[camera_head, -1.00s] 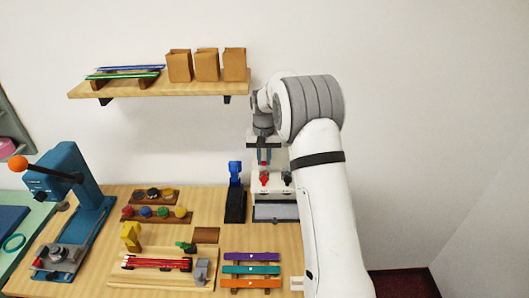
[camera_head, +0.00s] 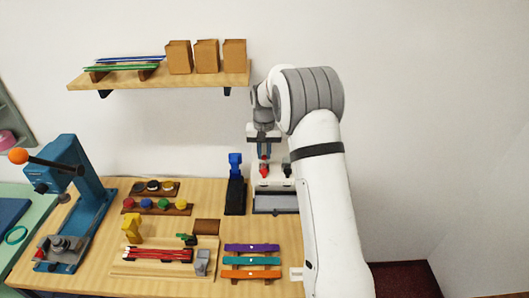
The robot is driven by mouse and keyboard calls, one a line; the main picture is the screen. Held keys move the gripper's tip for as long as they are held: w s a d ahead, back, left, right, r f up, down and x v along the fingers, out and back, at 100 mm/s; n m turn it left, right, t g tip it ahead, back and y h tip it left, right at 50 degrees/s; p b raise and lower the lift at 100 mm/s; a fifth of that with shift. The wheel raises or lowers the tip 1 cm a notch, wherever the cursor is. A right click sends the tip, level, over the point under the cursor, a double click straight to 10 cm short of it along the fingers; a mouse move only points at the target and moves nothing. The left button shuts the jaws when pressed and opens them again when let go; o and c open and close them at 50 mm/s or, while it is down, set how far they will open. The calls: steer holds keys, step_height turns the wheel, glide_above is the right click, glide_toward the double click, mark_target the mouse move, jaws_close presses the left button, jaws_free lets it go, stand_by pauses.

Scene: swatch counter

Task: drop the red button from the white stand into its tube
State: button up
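The white stand (camera_head: 271,184) is at the back right of the bench, with a grey panel at its front. A small red piece, which appears to be the red button (camera_head: 264,171), shows at its top left, with a dark piece (camera_head: 287,170) to its right. My gripper (camera_head: 264,157) points down directly above the red button, with its fingertips at or very near it. The fingers are too small in view to tell whether they touch or grip it. My arm covers the area right of the stand. I cannot make out which thing is its tube.
A blue upright tool (camera_head: 235,185) stands close left of the stand. A rack with red, blue, green and yellow knobs (camera_head: 157,208) is further left. Purple, teal and orange strips (camera_head: 252,261) lie in front. A wall shelf (camera_head: 160,84) with brown boxes hangs above.

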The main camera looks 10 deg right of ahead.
steer(key=o, duration=0.5)
steer(key=shift+o, duration=0.2)
steer(key=shift+r, duration=0.15)
step_height(320, 180, up, 7)
steer(key=shift+f+b, duration=0.1)
steer(key=shift+b, duration=1.05)
steer(key=shift+r, duration=0.35)
steer(key=s+r+n+t+b, duration=0.1)
steer(key=s+r+b, duration=0.15)
steer(key=s, duration=0.75)
steer(key=s+r+t+b, duration=0.1)
steer(key=s+r, duration=0.2)
steer(key=s, duration=0.7)
steer(key=s+f+n+t+b, duration=0.1)
steer(key=s+f, duration=0.6)
steer(key=s, duration=1.1)
steer(key=shift+s+b, duration=0.15)
steer(key=shift+b, duration=0.7)
